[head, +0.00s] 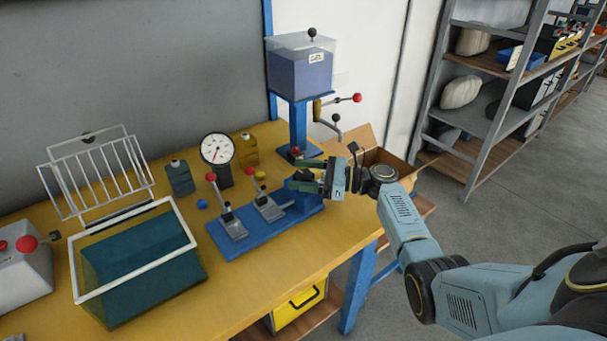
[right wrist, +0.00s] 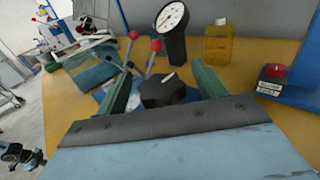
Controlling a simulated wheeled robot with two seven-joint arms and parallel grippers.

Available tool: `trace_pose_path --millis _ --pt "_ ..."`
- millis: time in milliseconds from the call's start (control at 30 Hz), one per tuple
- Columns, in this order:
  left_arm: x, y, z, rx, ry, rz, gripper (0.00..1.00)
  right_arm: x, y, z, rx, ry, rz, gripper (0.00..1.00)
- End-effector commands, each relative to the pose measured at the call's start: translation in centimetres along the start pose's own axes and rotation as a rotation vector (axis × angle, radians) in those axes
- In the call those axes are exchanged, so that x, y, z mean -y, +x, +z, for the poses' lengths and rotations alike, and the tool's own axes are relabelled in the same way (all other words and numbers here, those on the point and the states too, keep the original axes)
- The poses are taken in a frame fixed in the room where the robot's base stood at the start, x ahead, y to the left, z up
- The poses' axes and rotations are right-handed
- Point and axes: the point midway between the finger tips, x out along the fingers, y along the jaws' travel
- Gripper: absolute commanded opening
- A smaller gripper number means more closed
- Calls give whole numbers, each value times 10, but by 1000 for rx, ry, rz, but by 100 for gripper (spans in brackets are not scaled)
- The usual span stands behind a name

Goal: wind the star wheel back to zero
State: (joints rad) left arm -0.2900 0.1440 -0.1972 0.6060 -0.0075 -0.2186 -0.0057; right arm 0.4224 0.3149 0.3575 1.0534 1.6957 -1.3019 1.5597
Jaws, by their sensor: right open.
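The star wheel (right wrist: 163,90) is a black lobed knob with a white mark on top, seen in the right wrist view. My right gripper (right wrist: 164,80) is open, with one green finger on each side of the wheel; I cannot tell whether either finger touches it. In the head view the right gripper (head: 299,180) is over the right end of the blue base plate (head: 245,238), and it hides the wheel there. A round dial gauge (head: 217,148) with a white face stands behind the plate; it also shows in the right wrist view (right wrist: 172,18). My left gripper is not in view.
Two red-knobbed levers (head: 228,217) (head: 264,203) stand on the plate, left of the gripper. A red button box (right wrist: 272,78) and a yellow bottle (right wrist: 217,42) are close by. A blue post (head: 298,128) with a clear hopper rises behind. The front right tabletop is clear.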

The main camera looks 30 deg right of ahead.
Motion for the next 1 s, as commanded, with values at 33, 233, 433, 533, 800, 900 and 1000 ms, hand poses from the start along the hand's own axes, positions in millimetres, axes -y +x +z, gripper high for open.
trace_pose_path --millis 33,233,433,533,800,900,1000 --pt "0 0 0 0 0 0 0 0 0 0 0 1 0 70" --pt "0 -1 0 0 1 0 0 0 -7 0 -1 1 -2 70" --pt "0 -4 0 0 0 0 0 0 -43 -1 -4 2 -3 70" --pt "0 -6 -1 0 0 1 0 0 -67 -1 -4 1 -2 70" --pt "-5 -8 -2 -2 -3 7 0 0 -118 0 -2 1 -2 70" --pt "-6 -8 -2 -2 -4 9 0 0 -128 -1 -1 1 0 70" --pt "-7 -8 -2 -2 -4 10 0 0 -133 0 -1 0 -1 70"
